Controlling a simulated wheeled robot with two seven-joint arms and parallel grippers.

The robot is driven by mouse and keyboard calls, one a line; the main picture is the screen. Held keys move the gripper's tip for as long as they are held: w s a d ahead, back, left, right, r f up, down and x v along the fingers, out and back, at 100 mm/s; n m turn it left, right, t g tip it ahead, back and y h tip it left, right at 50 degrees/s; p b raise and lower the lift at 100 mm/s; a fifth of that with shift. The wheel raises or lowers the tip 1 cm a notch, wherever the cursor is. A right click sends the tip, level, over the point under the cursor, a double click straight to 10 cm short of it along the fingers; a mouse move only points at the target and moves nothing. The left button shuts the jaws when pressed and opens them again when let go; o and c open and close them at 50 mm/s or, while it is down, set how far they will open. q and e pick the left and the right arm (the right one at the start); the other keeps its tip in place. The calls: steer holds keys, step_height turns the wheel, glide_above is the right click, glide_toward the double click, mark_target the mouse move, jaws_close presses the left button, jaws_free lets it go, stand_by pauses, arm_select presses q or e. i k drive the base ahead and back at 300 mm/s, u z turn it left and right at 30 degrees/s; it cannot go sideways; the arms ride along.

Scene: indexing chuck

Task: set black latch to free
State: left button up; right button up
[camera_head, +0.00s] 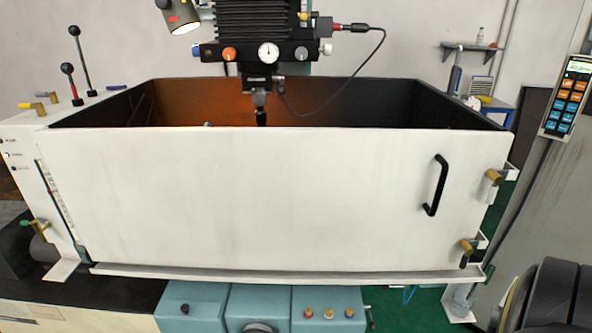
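A large white machine guard door (270,200) fills the middle of the view and looks shut. At its right edge sit two brass-coloured latch fittings, an upper one (493,177) and a lower one (467,246). A small black latch lever (463,262) hangs downward below the lower brass fitting. Its exact setting is too small to tell. A black bar handle (435,185) stands upright on the door, left of the latches.
Behind the door is an open-topped enclosure with a black spindle head (265,50) above it. A control pendant (568,97) hangs at the far right. Levers with black knobs (67,69) stand at the left. A teal base (258,308) lies below.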

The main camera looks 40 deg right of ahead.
mark_target(466, 244)
steer(key=z, duration=2.6)
